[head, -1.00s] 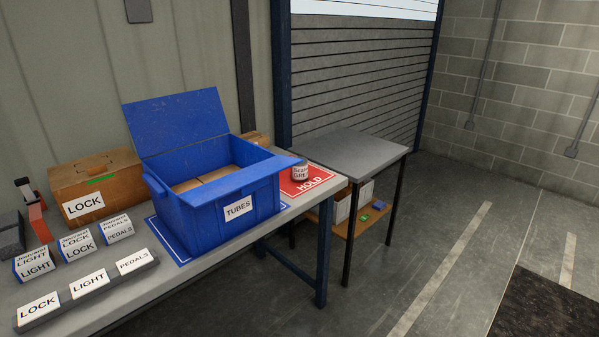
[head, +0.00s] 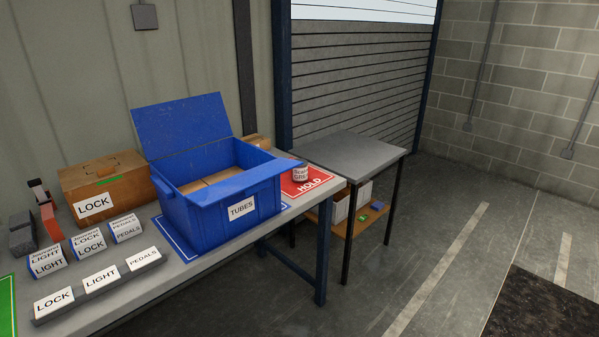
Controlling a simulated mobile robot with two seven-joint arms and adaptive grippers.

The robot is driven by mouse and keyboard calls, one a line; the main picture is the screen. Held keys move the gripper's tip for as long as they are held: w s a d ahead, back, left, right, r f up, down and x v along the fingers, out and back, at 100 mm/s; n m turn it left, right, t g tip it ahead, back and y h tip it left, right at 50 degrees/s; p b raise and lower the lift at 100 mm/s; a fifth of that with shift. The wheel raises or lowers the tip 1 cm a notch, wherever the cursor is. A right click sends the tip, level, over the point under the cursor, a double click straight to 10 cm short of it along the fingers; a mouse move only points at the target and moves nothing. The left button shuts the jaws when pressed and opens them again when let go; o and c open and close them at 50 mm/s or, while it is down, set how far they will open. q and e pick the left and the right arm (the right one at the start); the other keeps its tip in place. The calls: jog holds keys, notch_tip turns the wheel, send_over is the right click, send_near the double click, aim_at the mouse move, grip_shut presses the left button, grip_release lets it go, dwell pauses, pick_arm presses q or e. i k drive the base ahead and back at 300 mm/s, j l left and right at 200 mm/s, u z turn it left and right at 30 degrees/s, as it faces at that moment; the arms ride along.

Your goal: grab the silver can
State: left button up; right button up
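A small can (head: 300,172) with a white label and dark print stands upright on the red HOLD mat (head: 318,180), at the right end of the long workbench. Its lower left side is close to the blue TUBES bin's right edge, and the bin's flap may hide part of it. The bare metal of the can is hard to make out at this size. Neither of my grippers shows in the head view.
The open blue TUBES bin (head: 205,215) stands left of the can. A wooden LOCK box (head: 130,183), small labelled boxes (head: 90,243) and a label strip (head: 100,283) lie further left. A grey side table (head: 350,150) stands beyond the bench. The floor at right is clear.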

aim_at(300, 173)
jog(key=i+l, duration=0.2)
jog(key=i, duration=0.25)
jog(key=i+l+u, duration=0.15)
jog(key=i, duration=0.25)
